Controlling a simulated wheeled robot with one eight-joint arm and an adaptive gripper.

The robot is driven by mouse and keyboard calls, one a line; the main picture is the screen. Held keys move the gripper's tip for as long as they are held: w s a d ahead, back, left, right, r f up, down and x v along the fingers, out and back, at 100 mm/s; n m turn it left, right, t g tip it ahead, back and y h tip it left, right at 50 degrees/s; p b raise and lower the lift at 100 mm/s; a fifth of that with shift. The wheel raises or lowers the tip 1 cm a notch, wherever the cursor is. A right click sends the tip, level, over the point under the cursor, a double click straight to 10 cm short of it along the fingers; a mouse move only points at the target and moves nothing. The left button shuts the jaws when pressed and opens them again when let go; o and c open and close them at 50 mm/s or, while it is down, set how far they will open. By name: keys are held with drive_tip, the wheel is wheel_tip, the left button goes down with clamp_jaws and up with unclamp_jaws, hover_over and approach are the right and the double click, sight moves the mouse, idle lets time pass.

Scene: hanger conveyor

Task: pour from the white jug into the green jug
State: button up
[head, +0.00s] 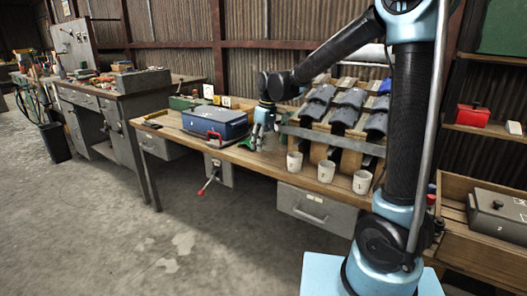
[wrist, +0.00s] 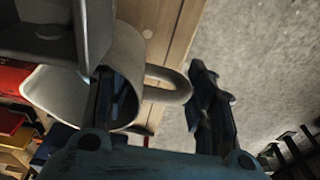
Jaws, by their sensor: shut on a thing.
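My gripper (head: 261,128) is low over the workbench, left of the slanted rack, in the head view. In the wrist view the fingers of my gripper (wrist: 160,108) stand on either side of the handle of a pale jug (wrist: 125,55), which I take as the white jug; it looks grey in the shade. My gripper is shut on it, with one finger crossing the jug's body. Its contents are not visible. A small green thing (head: 243,142) lies by my gripper in the head view; I cannot tell if it is the green jug.
Several white cups, one of them here (head: 326,171), stand along the bench's front edge. The slanted rack (head: 338,140) holds dark grey pieces. A blue box (head: 215,121) sits left of my gripper. The floor in front is clear.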

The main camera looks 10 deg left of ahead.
sight(263, 145)
drive_tip(key=shift+f, duration=1.8)
drive_tip(key=o, duration=1.4)
drive_tip(key=shift+f, duration=0.1)
